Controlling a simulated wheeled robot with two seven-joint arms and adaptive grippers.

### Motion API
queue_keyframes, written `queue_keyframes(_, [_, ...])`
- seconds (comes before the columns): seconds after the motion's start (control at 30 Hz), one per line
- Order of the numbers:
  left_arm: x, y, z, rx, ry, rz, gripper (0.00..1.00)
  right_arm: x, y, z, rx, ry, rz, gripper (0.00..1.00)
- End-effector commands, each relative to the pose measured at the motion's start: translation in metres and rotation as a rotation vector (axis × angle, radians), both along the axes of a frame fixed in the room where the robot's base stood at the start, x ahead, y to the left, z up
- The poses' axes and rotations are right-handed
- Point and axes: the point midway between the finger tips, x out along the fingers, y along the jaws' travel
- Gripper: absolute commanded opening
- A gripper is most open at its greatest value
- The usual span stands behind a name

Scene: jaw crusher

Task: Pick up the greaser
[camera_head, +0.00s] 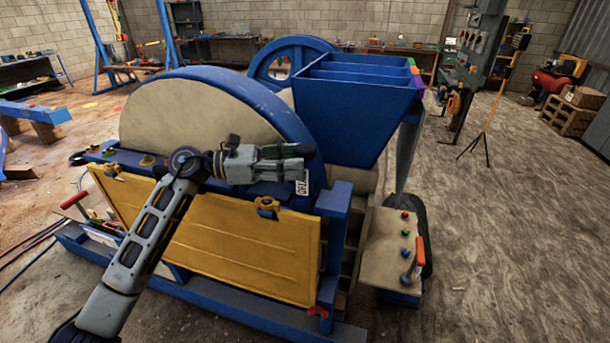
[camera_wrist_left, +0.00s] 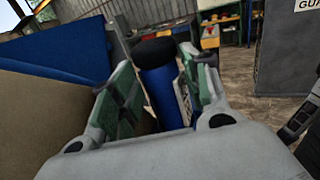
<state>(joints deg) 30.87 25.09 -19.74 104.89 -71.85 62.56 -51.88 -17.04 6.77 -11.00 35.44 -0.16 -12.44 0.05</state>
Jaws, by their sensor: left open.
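The greaser looks like a blue cylinder with a black top and a white label. In the left wrist view the greaser (camera_wrist_left: 160,88) stands between the two fingers of my open left gripper (camera_wrist_left: 150,98), with its lower end hidden by the gripper. In the head view only a little of the greaser shows, with its white lettered label (camera_head: 302,186) just below the fingertips. My left gripper (camera_head: 298,160) reaches across from the left, above the crusher's front side. I cannot tell whether a finger touches the greaser. My right gripper is not in view.
The blue jaw crusher (camera_head: 358,112) has a large guarded wheel (camera_head: 185,112) beside the gripper and a yellow panel (camera_head: 225,240) below. The floor at right is mostly clear.

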Motion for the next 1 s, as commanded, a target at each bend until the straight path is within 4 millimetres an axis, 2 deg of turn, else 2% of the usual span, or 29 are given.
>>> queue_keyframes(0.2, [0.002,-0.022,0.001,-0.002,0.001,-0.002,0.47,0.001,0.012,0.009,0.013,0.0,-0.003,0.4])
queue_keyframes(0.4, [0.003,-0.029,0.0,0.0,0.0,0.001,0.47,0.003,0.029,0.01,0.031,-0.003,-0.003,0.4])
queue_keyframes(0.63, [0.003,-0.029,0.0,0.0,0.001,0.001,0.47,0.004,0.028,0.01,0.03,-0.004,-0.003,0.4])
queue_keyframes(0.83, [0.003,-0.029,0.0,0.0,0.001,0.0,0.47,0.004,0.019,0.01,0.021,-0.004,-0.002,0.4])
queue_keyframes(1.0, [0.003,-0.029,0.0,0.0,0.001,0.0,0.25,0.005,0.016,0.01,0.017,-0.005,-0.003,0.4])
